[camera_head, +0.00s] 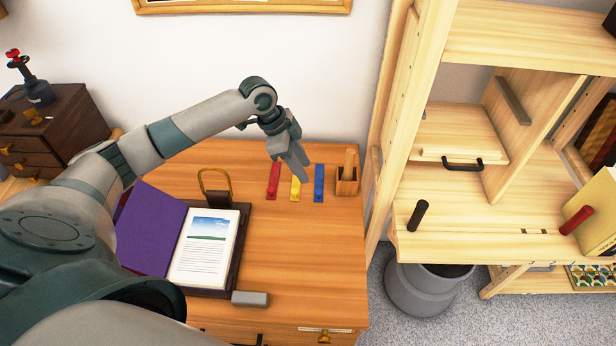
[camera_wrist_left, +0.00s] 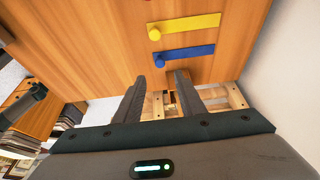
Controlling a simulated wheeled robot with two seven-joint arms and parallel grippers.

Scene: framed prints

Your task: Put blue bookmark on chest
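The blue bookmark (camera_head: 319,182) lies flat on the wooden chest top (camera_head: 310,250), at the right end of a row with a yellow bookmark (camera_head: 295,188) and a red bookmark (camera_head: 274,180). My left gripper (camera_head: 298,172) is above the yellow and red bookmarks, just left of the blue one. In the left wrist view the blue bookmark (camera_wrist_left: 184,53) lies beyond the fingertips (camera_wrist_left: 160,80), which are apart with nothing between them. My right gripper is not in view.
A wooden holder (camera_head: 346,186) stands right of the bookmarks. An open book (camera_head: 207,245) on a dark stand and a grey block (camera_head: 250,298) are on the chest. A wooden shelf unit (camera_head: 480,200) and a grey bin (camera_head: 425,290) are at the right. The front right chest top is clear.

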